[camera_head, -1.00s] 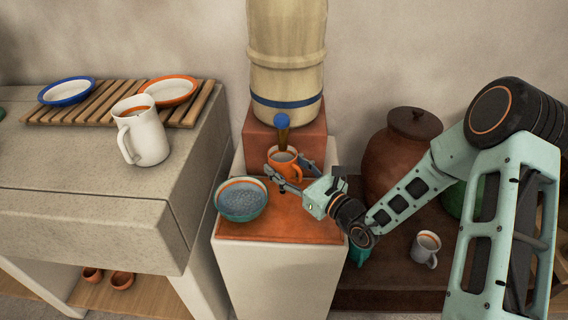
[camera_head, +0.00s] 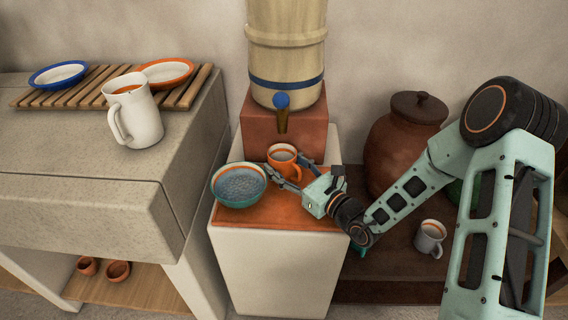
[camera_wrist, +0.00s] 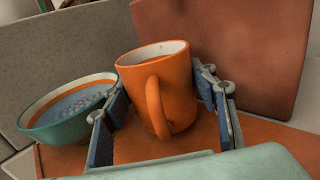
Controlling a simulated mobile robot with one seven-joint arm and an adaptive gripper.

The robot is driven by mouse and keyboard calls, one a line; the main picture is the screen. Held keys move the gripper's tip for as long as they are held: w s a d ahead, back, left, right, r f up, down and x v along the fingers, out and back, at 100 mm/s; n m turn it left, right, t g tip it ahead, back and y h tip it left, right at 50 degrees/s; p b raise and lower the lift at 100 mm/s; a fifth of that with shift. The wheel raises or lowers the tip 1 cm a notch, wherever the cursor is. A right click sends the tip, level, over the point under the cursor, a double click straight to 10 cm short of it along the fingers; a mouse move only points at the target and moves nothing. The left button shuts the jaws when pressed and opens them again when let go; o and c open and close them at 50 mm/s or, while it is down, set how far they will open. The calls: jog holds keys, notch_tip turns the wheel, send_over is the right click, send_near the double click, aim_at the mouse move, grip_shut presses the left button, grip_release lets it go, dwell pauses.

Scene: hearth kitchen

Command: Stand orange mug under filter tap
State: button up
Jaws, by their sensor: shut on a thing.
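The orange mug (camera_head: 281,160), pale inside, is upright between the fingers of my gripper (camera_head: 289,170). In the wrist view my gripper (camera_wrist: 160,112) has one finger on each side of the mug (camera_wrist: 172,88), with the mug's handle facing the camera. The filter tap (camera_head: 282,112) has a blue knob and a brown spout on the pale barrel (camera_head: 287,60). In the head view the mug shows just below the spout, above the orange counter top (camera_head: 285,212). I cannot tell whether its base touches the top or if it is exactly below the spout.
A teal bowl (camera_head: 238,201) with grey-blue contents stands close left of the mug; it also shows in the wrist view (camera_wrist: 62,128). A red-brown block (camera_head: 262,132) supports the barrel behind. A white jug (camera_head: 137,118) stands left; a brown jar (camera_head: 397,150) stands right.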

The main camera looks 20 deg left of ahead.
jog(key=shift+f+b, duration=0.35)
jog(key=shift+f, duration=0.2)
